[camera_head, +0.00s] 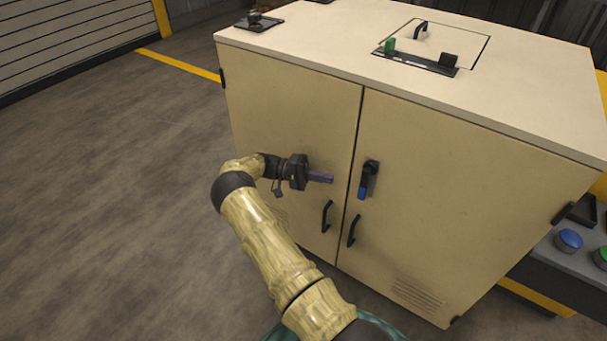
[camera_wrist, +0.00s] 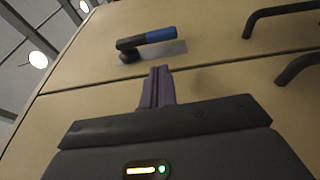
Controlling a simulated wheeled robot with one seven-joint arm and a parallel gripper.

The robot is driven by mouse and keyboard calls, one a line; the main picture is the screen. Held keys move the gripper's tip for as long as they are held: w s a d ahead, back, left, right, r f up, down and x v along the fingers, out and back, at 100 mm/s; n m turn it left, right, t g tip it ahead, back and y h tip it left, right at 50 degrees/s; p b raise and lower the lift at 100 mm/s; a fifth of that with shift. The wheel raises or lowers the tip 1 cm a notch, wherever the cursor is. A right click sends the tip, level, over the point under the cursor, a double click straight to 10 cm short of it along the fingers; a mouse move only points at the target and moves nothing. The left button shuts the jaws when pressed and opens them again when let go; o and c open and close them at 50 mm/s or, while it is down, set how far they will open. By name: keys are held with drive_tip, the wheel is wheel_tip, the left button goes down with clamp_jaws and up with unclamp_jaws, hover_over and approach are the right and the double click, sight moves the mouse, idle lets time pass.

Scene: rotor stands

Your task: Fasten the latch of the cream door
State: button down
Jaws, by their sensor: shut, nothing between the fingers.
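The cream cabinet has two doors, a left door (camera_head: 285,130) and a right door (camera_head: 450,200), and both look closed. The latch (camera_head: 367,180) is on the right door near the seam, a black pivot with a blue-tipped handle hanging down. In the wrist view the latch (camera_wrist: 147,42) shows on its pale plate, just beyond the seam. My gripper (camera_head: 330,178) is in front of the left door, left of the latch and apart from it. Its purple fingers (camera_wrist: 157,75) are together with nothing between them, pointing toward the seam.
Two black door handles, left (camera_head: 327,216) and right (camera_head: 353,230), stick out below the latch. The cabinet top (camera_head: 320,40) carries a hatch with a handle. A bench with a blue button (camera_head: 568,240) stands at the right. The floor at left is clear.

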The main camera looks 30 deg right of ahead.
drive_tip(key=v, duration=0.6)
drive_tip(key=shift+b, duration=0.35)
drive_tip(key=shift+a+r, duration=0.15)
drive_tip(key=shift+a, duration=0.05)
